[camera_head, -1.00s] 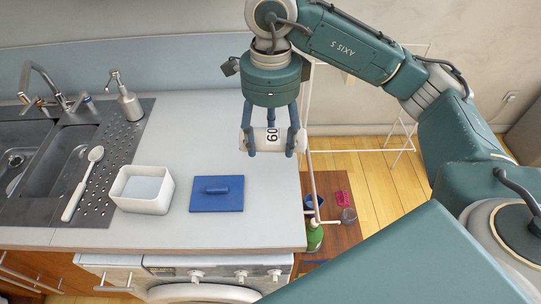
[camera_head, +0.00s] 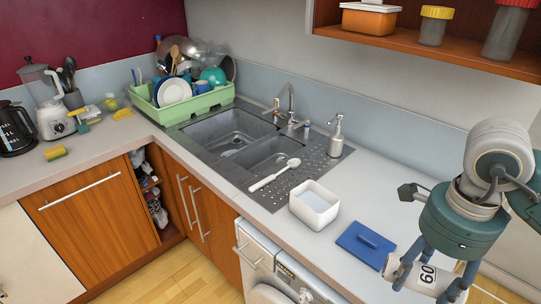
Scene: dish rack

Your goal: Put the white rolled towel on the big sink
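My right gripper (camera_head: 432,272), at the lower right, has its blue fingers closed around a white roll marked "60", which I take to be the white rolled towel (camera_head: 408,272). The fingers cover part of it. It is held near the right end of the counter, to the right of the blue lid. The big sink (camera_head: 225,128) is the larger grey metal basin, further left and back, beside a smaller basin (camera_head: 268,155). My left gripper is not in view.
A white open container (camera_head: 315,207) and a blue lid (camera_head: 365,243) stand between the gripper and the sinks. A soap dispenser (camera_head: 336,137) and faucet (camera_head: 290,105) stand behind. A green dish rack (camera_head: 190,108) is left of the big sink.

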